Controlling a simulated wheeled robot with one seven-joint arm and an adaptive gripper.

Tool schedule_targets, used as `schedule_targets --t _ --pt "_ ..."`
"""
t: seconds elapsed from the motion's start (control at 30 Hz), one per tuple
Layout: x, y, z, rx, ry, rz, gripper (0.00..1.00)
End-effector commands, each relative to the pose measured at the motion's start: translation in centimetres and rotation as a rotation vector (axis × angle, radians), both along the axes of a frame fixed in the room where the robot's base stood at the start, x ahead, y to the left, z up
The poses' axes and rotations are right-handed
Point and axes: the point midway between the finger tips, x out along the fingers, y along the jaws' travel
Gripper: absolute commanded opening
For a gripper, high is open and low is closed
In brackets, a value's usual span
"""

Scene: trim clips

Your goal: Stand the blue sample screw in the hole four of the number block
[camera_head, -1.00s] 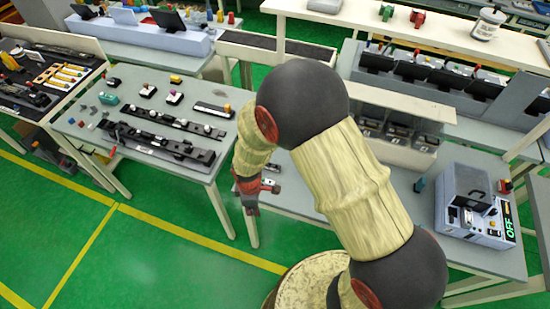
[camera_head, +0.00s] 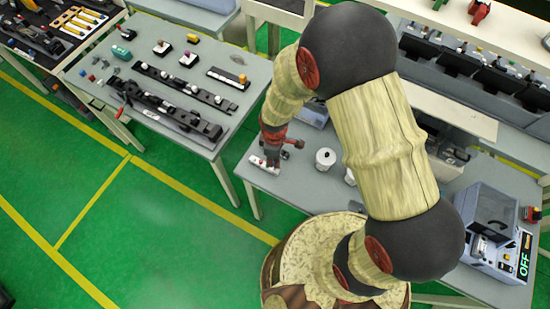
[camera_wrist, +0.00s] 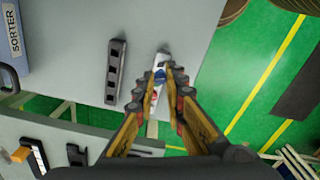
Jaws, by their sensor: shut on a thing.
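My gripper (camera_head: 273,146) is low over the near grey table's left end in the head view. In the wrist view its fingertips (camera_wrist: 168,75) are close together, with the blue sample screw (camera_wrist: 159,75) between them; its lower end is hard to make out. A narrow white block with a red patch, seemingly the number block (camera_head: 262,162), lies on the table below the fingertips. It also shows behind the fingers in the wrist view (camera_wrist: 163,58). The fingers hide much of it, and I cannot read its holes or numbers, nor tell whether the screw touches it.
In the wrist view a dark slotted bar (camera_wrist: 116,72) lies left of the block, and a blue sorter box (camera_wrist: 12,40) stands farther left. In the head view a white cylinder (camera_head: 325,160) stands right of my gripper. The left table (camera_head: 135,62) carries rails and small parts.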

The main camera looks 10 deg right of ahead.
Motion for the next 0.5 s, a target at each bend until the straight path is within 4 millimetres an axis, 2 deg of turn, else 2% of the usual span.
schedule_targets --t 0.5 --pt "-0.04 -0.03 -0.60 -0.005 -0.007 -0.012 0.00"
